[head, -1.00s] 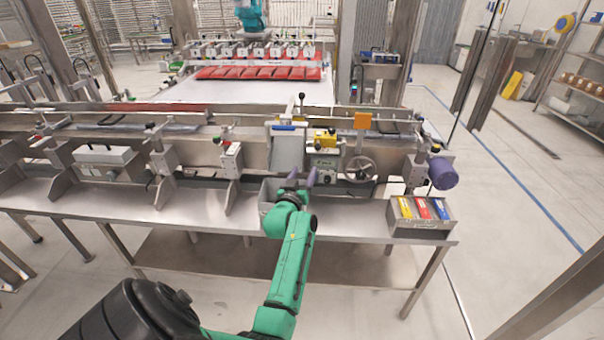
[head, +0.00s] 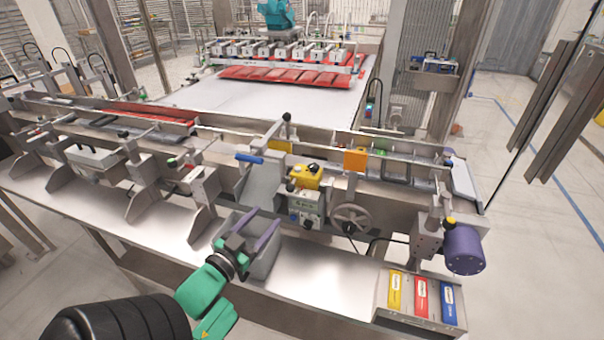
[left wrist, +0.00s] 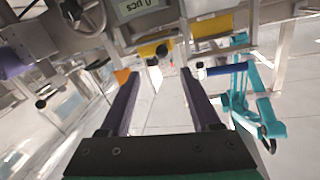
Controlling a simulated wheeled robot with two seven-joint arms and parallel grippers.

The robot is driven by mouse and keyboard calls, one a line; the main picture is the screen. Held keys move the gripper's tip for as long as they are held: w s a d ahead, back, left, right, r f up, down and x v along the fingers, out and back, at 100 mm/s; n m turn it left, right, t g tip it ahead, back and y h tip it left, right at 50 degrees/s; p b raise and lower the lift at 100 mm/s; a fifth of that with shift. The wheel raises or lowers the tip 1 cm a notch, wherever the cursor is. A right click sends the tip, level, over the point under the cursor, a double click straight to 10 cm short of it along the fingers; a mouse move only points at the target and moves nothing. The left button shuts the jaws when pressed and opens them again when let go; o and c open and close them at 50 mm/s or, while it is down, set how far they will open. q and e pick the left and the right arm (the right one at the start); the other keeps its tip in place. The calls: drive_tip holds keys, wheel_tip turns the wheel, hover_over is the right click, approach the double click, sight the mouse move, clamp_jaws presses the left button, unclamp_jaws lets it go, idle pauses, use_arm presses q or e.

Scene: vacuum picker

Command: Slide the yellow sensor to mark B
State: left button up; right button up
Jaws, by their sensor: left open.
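A yellow sensor block (head: 306,176) with a black knob sits on top of a grey control box (head: 305,206) on the conveyor's near side. A yellow part also shows in the left wrist view (left wrist: 153,48), partly hidden by the machine. Mark B cannot be made out in either view. My left gripper (head: 267,216) is open and empty, its two purple fingers apart over a grey bin, in front of and below the yellow block. The left wrist view shows the open fingers (left wrist: 158,72) with nothing between them. My right gripper is not in view.
An orange block (head: 355,160) stands on the rail right of the yellow one. A handwheel (head: 351,218), a purple motor (head: 464,247) and a blue-handled lever (head: 249,158) are close by. A grey bin (head: 266,262) and a tray (head: 382,314) of coloured boxes are on the bench.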

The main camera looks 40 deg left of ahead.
sight(288, 191)
use_arm(q)
drive_tip(key=w, duration=0.4)
drive_tip(key=w+a+p, duration=0.1)
drive_tip(key=w, duration=0.3)
drive_tip(key=w+a+p, duration=0.1)
drive_tip(key=w, duration=0.4)
drive_tip(key=shift+a+r, duration=0.1)
drive_tip(key=shift+w, duration=0.1)
clamp_jaws()
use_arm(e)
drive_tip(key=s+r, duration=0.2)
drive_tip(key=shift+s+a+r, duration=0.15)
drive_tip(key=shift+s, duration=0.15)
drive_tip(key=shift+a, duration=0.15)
